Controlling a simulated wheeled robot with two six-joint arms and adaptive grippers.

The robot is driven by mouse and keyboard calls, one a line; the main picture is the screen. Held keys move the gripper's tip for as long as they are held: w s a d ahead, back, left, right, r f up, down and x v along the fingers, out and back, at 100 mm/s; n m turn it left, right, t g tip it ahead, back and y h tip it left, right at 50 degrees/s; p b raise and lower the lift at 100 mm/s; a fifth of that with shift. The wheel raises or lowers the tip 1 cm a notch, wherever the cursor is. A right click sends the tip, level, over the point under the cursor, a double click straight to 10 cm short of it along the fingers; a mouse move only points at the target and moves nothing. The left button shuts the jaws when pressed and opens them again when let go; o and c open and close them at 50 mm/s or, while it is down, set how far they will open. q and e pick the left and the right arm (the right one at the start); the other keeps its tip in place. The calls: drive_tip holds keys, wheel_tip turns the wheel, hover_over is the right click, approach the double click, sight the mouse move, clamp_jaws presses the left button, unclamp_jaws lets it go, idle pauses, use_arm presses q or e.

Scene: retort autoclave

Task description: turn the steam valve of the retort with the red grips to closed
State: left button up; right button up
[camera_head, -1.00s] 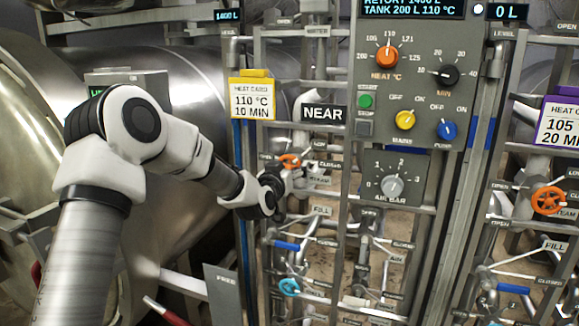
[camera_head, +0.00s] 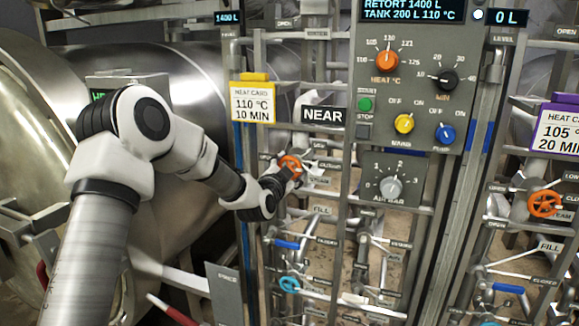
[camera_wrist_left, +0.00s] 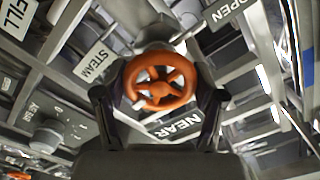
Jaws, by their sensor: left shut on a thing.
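The near retort's steam valve has an orange handwheel (camera_head: 291,167), partly hidden by my left gripper in the head view. It also shows in the left wrist view (camera_wrist_left: 160,82), centred between the fingers, beside a STEAM label (camera_wrist_left: 94,62). My left gripper (camera_head: 286,180) is shut on this handwheel, with one dark finger (camera_wrist_left: 162,106) on each side of the rim. A second orange handwheel (camera_head: 544,204) is on the right-hand rack, with no gripper near it. Red grips (camera_head: 42,276) show at the lower left by the near vessel. My right gripper is not in view.
A grey control panel (camera_head: 425,100) with knobs stands right of the valve. A blue handle (camera_head: 286,245) and a light-blue wheel (camera_head: 290,284) lie below it. Rack posts and pipes crowd close around the gripper. A NEAR sign (camera_head: 323,115) is above.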

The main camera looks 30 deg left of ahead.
use_arm(q)
drive_tip(key=shift+r+m, duration=0.15)
drive_tip(key=shift+m, duration=0.15)
drive_tip(key=o, duration=1.1)
drive_tip(key=shift+w+a, duration=0.1)
drive_tip(key=shift+o, duration=0.2)
drive_tip(key=v, duration=1.2)
drive_tip(key=shift+f, duration=0.25)
